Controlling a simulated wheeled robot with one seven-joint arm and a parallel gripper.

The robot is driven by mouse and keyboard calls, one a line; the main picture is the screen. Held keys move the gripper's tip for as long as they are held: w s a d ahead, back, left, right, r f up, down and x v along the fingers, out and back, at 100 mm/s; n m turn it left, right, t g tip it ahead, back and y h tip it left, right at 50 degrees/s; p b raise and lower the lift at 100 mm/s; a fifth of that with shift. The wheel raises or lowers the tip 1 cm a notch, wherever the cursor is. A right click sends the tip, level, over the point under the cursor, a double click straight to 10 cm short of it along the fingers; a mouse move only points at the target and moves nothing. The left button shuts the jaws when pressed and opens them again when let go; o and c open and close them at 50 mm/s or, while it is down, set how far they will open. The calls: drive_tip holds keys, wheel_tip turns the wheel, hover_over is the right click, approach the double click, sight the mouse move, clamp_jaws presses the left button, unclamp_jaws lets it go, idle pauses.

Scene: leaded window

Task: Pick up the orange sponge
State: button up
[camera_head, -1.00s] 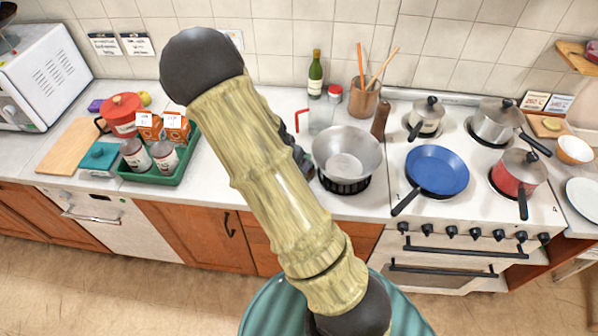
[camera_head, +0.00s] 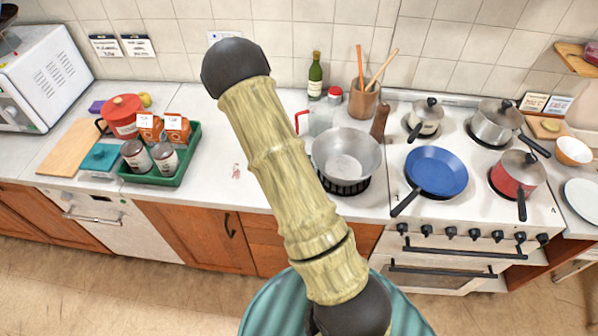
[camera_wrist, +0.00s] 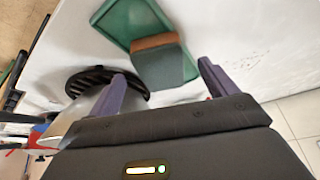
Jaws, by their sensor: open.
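In the wrist view, a block with a brownish-orange band (camera_wrist: 155,41) and a grey-green face appears to be the orange sponge. It sits on or against a flat green dish (camera_wrist: 113,22) on the pale counter. My gripper (camera_wrist: 162,71) is open, with its two purple fingers apart. In that picture the block lies between and beyond the fingertips. I see no contact, but the exact distance is unclear. In the head view, my arm hides the gripper, the sponge and the green dish.
A black round trivet (camera_wrist: 82,82) is close to the left finger in the wrist view. In the head view, a metal bowl (camera_head: 346,153) stands right of my arm, with a glass jug (camera_head: 322,119) behind it. A green tray (camera_head: 188,173) with cans and boxes is left.

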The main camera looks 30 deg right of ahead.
drive_tip(key=shift+p+x, duration=0.5)
drive_tip(key=shift+x, duration=1.35)
drive_tip(key=c, duration=1.1)
drive_tip(key=shift+r, duration=0.15)
drive_tip(key=shift+c, duration=0.2)
drive_tip(key=shift+r+b, duration=0.45)
drive_tip(key=shift+r, duration=0.15)
wheel_tip(320, 180, up, 2)
drive_tip(key=shift+a+r+b, duration=0.1)
drive_tip(key=shift+b, duration=0.35)
drive_tip(key=s+a+b, duration=0.3)
drive_tip(key=s+a, duration=0.7)
drive_tip(key=a, duration=0.4)
drive_tip(key=shift+a, duration=0.4)
